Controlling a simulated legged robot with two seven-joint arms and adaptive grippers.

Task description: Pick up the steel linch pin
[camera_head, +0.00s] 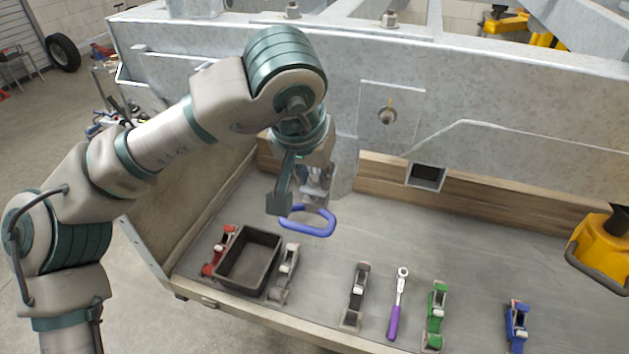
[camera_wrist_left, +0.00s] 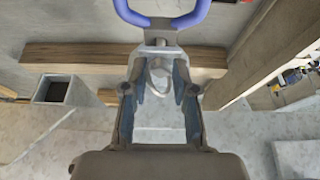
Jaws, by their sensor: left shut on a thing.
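My left gripper (camera_head: 312,184) hangs over the grey bench, its fingers partly hidden by its own wrist in the head view. In the left wrist view, the left gripper (camera_wrist_left: 160,88) is shut on a steel piece, which I take for the steel linch pin (camera_wrist_left: 158,72), with a rounded metal part between the fingers. A blue loop handle (camera_wrist_left: 160,20) lies in line beyond the metal part and looks joined to it. In the head view, the blue loop (camera_head: 320,230) shows just below the gripper, above the bench. My right gripper is not in view.
A black bin (camera_head: 249,262) stands on the bench (camera_head: 455,255) between a red ratchet (camera_head: 217,250) and a grey one (camera_head: 286,272). More ratchet buckles and a purple-handled wrench (camera_head: 397,305) lie to the right. The galvanised trailer frame (camera_head: 300,75) spans behind. A yellow tool (camera_head: 600,240) is at right.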

